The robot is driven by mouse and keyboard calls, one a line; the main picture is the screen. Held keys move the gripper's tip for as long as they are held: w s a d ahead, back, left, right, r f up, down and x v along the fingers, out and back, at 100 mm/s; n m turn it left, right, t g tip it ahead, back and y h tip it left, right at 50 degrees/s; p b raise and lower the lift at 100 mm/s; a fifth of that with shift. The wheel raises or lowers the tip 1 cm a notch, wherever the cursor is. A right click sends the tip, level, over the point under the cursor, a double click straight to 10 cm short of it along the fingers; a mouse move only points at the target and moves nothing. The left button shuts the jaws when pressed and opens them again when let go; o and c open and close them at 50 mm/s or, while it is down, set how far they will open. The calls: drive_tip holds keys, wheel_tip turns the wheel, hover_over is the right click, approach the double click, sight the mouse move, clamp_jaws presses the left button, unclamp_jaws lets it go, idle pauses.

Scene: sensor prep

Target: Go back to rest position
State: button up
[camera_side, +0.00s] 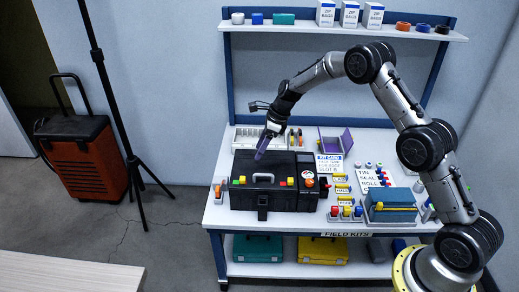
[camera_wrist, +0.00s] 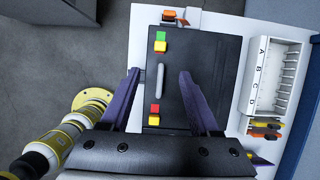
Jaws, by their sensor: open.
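My gripper (camera_side: 264,143) is above the black case on the workbench in the side view. In the wrist view my gripper (camera_wrist: 160,80) shows two purple fingers spread apart with nothing between them. The closed black case (camera_side: 263,180) lies below, with its grey handle between the fingers in the wrist view (camera_wrist: 178,70). Green, yellow and red blocks sit on the case lid. The fingers look apart from the case, though the exact height is hard to tell.
A white lettered rack (camera_wrist: 275,75) stands behind the case. Cards, small coloured parts and a blue box (camera_side: 390,205) lie at right. An upper shelf (camera_side: 340,31) holds bags and tape rolls. A tripod (camera_side: 115,110) and an orange cart (camera_side: 80,155) stand left of the bench.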

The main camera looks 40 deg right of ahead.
wheel_tip(320, 180, up, 14)
drive_tip(key=a+r+n+t, duration=0.1)
drive_tip(key=a+t, duration=0.1)
drive_tip(key=a, duration=0.1)
drive_tip(key=s+a+r+n+t, duration=0.25)
drive_tip(key=s+r+n, duration=0.25)
drive_tip(key=s+r, duration=0.9)
drive_tip(key=s+a+r+n+h, duration=0.15)
drive_tip(key=s+n, duration=0.75)
drive_tip(key=s, duration=0.9)
drive_tip(key=s+d+f+n+g+h, duration=0.1)
drive_tip(key=s+d+f+n+g, duration=0.1)
drive_tip(key=s+f+n, duration=0.6)
drive_tip(key=s+n, duration=0.2)
drive_tip(key=n, duration=0.2)
drive_tip(key=shift+s+d+f+h, duration=0.15)
drive_tip(key=shift+s+d+h, duration=0.1)
drive_tip(key=shift+s+h, duration=0.1)
